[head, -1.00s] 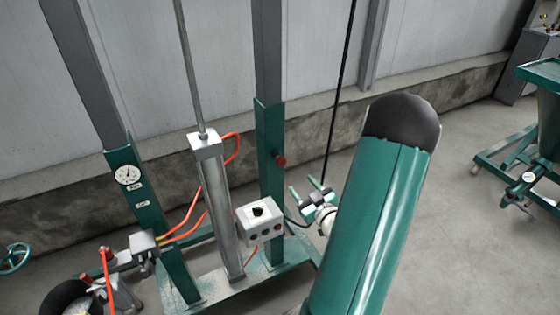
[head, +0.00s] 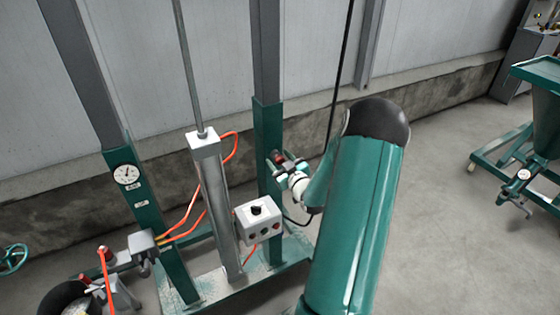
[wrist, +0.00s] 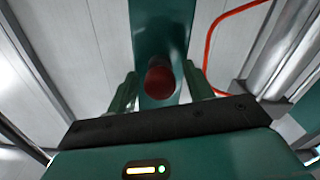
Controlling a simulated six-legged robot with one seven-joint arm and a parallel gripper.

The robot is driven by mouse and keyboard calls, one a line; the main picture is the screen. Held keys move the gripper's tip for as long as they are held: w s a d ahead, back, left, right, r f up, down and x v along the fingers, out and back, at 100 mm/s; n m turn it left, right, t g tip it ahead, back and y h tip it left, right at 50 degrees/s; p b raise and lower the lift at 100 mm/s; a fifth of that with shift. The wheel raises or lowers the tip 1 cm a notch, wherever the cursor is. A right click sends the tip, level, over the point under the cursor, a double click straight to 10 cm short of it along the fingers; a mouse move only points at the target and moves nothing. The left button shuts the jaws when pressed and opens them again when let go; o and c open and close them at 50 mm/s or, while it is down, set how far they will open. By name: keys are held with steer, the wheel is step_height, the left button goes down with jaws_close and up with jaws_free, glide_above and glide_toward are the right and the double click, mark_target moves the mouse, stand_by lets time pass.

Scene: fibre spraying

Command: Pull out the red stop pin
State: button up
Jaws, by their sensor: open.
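The red stop pin (wrist: 160,80) shows in the wrist view as a round dark red knob on the green post (wrist: 160,25). It lies between the two fingers of my gripper (wrist: 161,88), which are apart, one on each side of it. In the head view the pin (head: 279,157) sits on the right-hand green post (head: 266,125), and my open gripper (head: 282,162) is right at it, partly covering it. I cannot tell whether the fingers touch the knob.
A grey control box (head: 258,219) and a metal cylinder (head: 215,205) with orange hoses stand left of the post. A dark cable (head: 340,75) hangs behind my arm. A green wheeled hopper (head: 535,130) stands at the right. Floor between is clear.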

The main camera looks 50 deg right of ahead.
mark_target(282, 162)
jaws_close()
steer(key=shift+v, duration=2.45)
steer(key=shift+f, duration=0.1)
steer(key=shift+c, duration=1.7)
jaws_free()
steer(key=shift+s, duration=0.1)
steer(key=o, duration=0.3)
steer(key=shift+s, duration=0.1)
steer(key=shift+o, duration=0.2)
steer(key=v, duration=1.3)
steer(key=shift+s, duration=0.3)
steer(key=shift+w+a, duration=0.1)
